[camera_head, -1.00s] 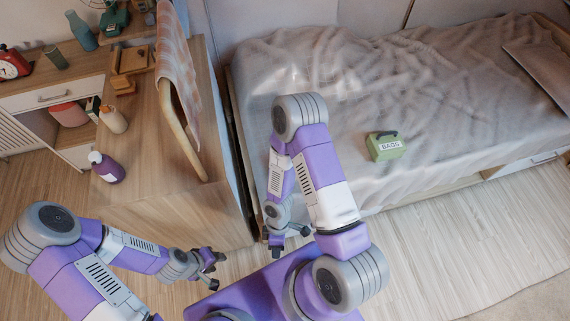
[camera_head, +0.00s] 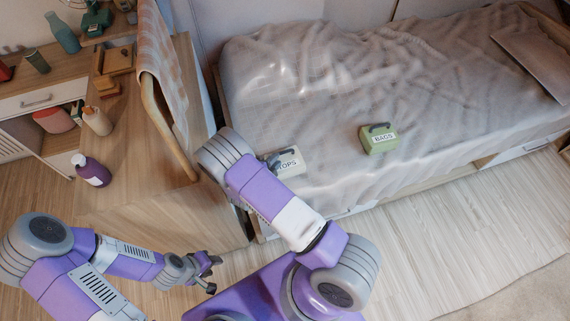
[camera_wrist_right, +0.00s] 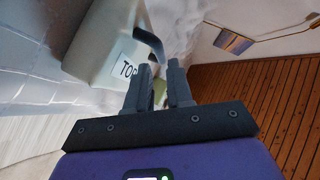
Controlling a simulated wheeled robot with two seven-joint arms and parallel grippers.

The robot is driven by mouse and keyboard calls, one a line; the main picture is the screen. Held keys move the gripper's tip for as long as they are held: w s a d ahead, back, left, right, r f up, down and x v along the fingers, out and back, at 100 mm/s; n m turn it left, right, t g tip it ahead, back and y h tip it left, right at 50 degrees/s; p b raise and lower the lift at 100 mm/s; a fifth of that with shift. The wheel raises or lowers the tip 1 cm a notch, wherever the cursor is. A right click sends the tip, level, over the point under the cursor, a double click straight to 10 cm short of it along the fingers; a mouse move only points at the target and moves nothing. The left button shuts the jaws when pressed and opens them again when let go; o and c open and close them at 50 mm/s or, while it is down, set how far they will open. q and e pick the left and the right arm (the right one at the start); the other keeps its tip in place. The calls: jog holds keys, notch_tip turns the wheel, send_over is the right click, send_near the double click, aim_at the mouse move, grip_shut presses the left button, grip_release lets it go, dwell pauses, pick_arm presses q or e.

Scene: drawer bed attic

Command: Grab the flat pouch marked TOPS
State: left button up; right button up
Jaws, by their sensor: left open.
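The flat pouch marked TOPS (camera_head: 291,163) is pale cream with a dark grey handle and lies on the bed's near left part. My right arm partly covers it in the head view. In the right wrist view the pouch (camera_wrist_right: 98,42) is at upper left, its label partly cut off by a finger. My right gripper (camera_wrist_right: 159,68) is close to the pouch's handle, its fingers apart with a gap between them. The handle's end is at the fingertips; I cannot tell whether they touch. My left gripper (camera_head: 214,274) is open and empty, low over the floor.
A green pouch marked BAGS (camera_head: 380,141) lies on the bed (camera_head: 450,90) to the right. A wooden cabinet (camera_head: 150,150) with a draped cloth stands left of the bed. A purple bottle (camera_head: 92,171) stands left. Floor before the bed is clear at right.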

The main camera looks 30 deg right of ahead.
aim_at(283, 153)
jog(key=b+x, duration=0.1)
jog(key=x, duration=0.4)
jog(key=shift+s, duration=0.1)
jog(key=shift+r, duration=0.1)
grip_shut()
